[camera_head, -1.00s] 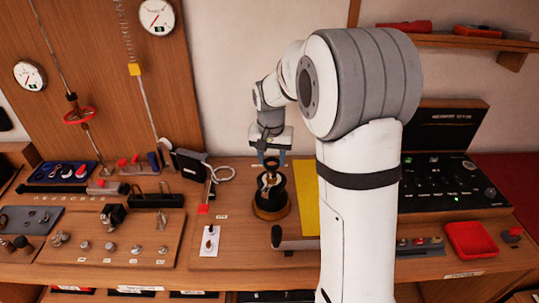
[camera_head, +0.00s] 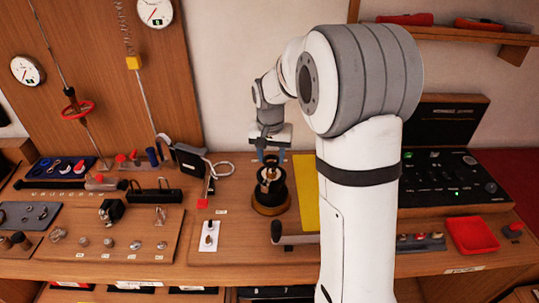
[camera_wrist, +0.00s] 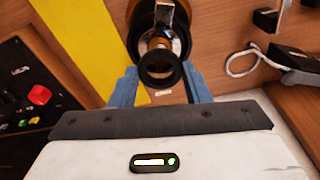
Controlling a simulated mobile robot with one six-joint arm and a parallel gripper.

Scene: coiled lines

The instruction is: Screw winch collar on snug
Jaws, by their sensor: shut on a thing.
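The winch (camera_head: 271,200), a dark drum on a bronze-coloured base, stands upright on the bench. It also shows at the top of the wrist view (camera_wrist: 182,40). My gripper (camera_head: 270,158) is above it, pointing down, with its blue fingers on either side of a dark ring. In the wrist view my gripper (camera_wrist: 161,74) is shut on this black ring, the winch collar (camera_wrist: 160,80). The collar looks in line with the winch's top. I cannot tell whether it touches the winch or its thread.
A yellow strip (camera_head: 305,190) lies right of the winch, with a grey-ended handle (camera_head: 290,239) in front. A white card (camera_head: 209,236) lies to the left. A black box with a looped cable (camera_head: 221,168) stands behind left. A red tray (camera_head: 472,235) is at far right.

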